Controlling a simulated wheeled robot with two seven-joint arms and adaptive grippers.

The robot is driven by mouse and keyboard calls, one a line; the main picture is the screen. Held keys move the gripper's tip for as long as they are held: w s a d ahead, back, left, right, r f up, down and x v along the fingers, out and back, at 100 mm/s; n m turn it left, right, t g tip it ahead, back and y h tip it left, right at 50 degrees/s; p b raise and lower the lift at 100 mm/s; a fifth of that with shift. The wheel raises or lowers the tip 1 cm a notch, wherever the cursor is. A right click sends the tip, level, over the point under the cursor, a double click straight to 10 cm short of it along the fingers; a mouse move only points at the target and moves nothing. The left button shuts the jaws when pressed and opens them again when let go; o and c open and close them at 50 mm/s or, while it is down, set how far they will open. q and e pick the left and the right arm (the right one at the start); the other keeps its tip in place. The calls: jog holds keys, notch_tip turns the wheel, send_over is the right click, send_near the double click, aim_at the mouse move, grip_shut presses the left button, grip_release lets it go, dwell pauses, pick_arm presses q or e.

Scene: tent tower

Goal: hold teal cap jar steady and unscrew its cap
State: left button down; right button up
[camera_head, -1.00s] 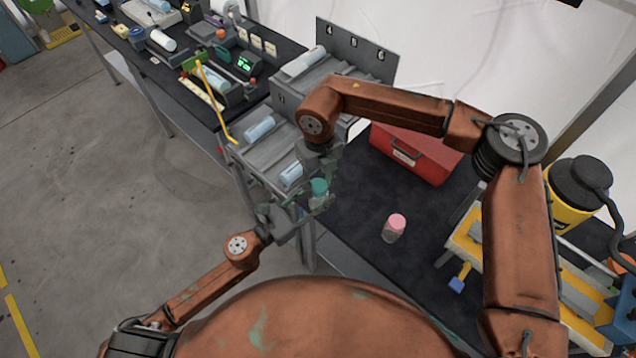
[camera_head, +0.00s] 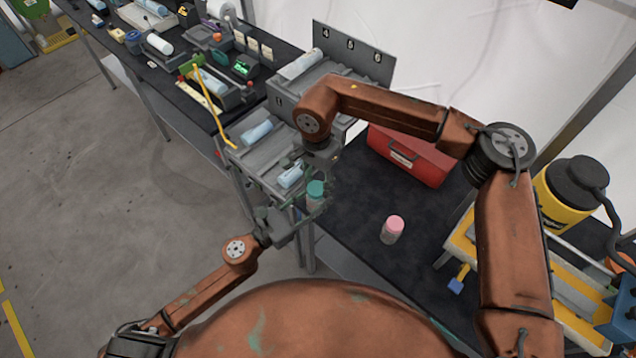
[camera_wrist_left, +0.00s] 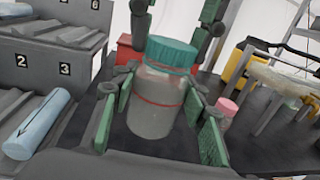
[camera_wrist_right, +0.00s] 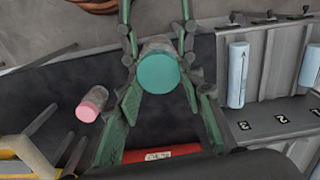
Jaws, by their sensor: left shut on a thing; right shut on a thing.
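The teal cap jar (camera_wrist_left: 157,104) is a grey, see-through jar with a reddish line around its body, held up in the air near the bench's left edge. Its teal cap (camera_wrist_left: 172,52) sits on top; it also shows in the head view (camera_head: 316,187) and in the right wrist view (camera_wrist_right: 158,72). My left gripper (camera_head: 306,208) is shut around the jar's body, one finger on each side. My right gripper (camera_wrist_right: 158,62) comes from above and is shut on the cap. The fingers partly hide the jar in the head view.
A pink-capped jar (camera_head: 392,230) stands on the dark bench. A red box (camera_head: 412,157) is behind it, and a grey numbered rack (camera_head: 268,160) stands close to the left. A yellow container (camera_head: 563,200) is at right. The bench between has free room.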

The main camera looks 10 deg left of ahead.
jog(key=n, duration=0.6)
jog(key=shift+w+a, duration=0.15)
jog(key=shift+a, duration=0.1)
jog(key=n, duration=0.6)
jog(key=shift+a+r, duration=0.1)
jog(key=shift+a, duration=0.05)
jog(key=shift+r, duration=0.15)
jog(key=shift+r, duration=0.8)
jog(key=shift+r, duration=0.15)
